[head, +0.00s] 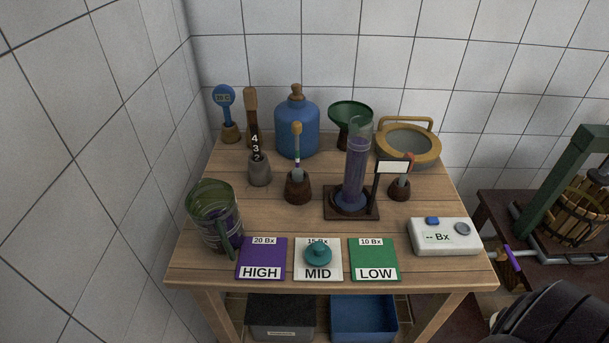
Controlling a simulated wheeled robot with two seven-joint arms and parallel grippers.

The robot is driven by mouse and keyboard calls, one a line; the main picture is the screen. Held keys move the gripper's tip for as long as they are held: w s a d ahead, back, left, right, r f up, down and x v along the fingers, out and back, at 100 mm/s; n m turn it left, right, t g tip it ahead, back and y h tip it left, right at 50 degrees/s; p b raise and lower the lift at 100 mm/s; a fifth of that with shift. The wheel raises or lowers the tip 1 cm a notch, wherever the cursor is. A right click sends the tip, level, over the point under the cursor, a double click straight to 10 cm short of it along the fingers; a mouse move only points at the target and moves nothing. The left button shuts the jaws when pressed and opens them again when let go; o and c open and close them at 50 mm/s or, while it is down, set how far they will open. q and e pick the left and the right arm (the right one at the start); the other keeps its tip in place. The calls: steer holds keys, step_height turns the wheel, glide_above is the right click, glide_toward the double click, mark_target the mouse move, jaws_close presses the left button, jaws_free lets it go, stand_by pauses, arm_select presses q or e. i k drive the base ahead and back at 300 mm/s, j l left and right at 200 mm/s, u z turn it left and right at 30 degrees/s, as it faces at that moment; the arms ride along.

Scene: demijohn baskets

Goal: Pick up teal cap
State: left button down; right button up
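The teal cap (318,256) is a small round disc with a knob on top. It rests on the white MID card (303,273), near the middle of the front edge of the wooden table (340,226). It covers part of the card's "15 Bx" label. Nothing touches it from above. Neither of my grippers shows in the head view.
Purple HIGH (262,252) and green LOW (374,252) cards flank the MID card. A green-tinted jug (212,215) stands left, a white Bx meter (445,237) right. Behind stand a cylinder (355,175) of purple liquid and a blue bottle (297,127).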

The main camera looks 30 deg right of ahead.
mark_target(318, 254)
steer(key=i+l+z, duration=0.1)
steer(key=z, duration=0.85)
